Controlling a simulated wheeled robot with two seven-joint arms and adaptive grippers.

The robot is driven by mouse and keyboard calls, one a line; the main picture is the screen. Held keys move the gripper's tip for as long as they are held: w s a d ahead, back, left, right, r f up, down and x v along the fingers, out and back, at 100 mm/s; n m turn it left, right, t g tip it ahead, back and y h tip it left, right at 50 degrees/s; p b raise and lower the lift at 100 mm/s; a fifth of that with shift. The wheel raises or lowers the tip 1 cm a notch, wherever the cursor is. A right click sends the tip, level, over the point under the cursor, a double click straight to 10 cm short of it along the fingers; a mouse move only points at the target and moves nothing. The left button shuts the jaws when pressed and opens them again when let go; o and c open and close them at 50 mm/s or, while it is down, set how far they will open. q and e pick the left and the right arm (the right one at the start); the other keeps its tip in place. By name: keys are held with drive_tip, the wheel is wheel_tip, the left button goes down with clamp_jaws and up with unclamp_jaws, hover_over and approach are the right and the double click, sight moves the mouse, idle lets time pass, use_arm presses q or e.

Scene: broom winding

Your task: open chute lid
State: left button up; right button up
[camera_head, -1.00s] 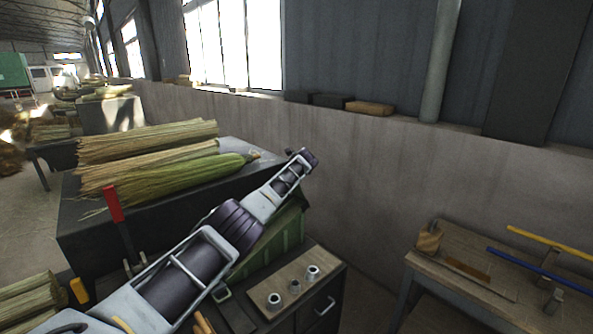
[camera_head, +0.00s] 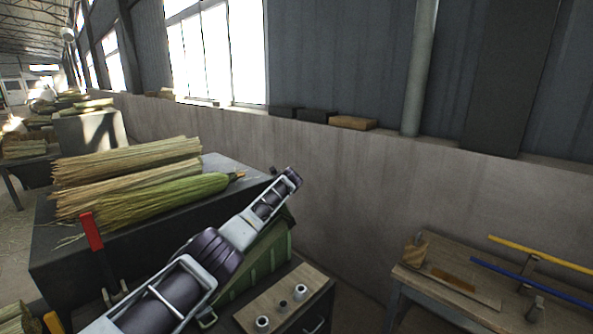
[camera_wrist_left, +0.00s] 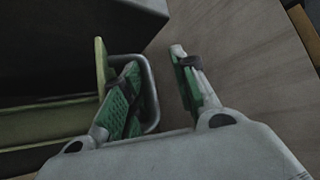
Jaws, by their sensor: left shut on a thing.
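The green chute box (camera_head: 262,262) stands on a dark cabinet below my left arm in the head view. Its upper part is partly covered by the arm, and I cannot tell how far its lid is raised. In the left wrist view, olive-green edges of the box (camera_wrist_left: 50,128) show at left. My right gripper is in neither view.
Broom bundles (camera_head: 145,185) lie on a dark bench at left, near a red-handled lever (camera_head: 91,231). A wooden board with several metal cups (camera_head: 282,303) is beside the box. A wooden table (camera_head: 455,283) with yellow and blue rods stands at right, before the concrete wall.

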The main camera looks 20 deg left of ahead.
use_arm(q)
drive_tip(key=s+d+r+p, duration=0.2)
drive_tip(key=s+d+r, duration=0.2)
drive_tip(key=d+r, duration=0.3)
drive_tip(key=shift+r, duration=0.3)
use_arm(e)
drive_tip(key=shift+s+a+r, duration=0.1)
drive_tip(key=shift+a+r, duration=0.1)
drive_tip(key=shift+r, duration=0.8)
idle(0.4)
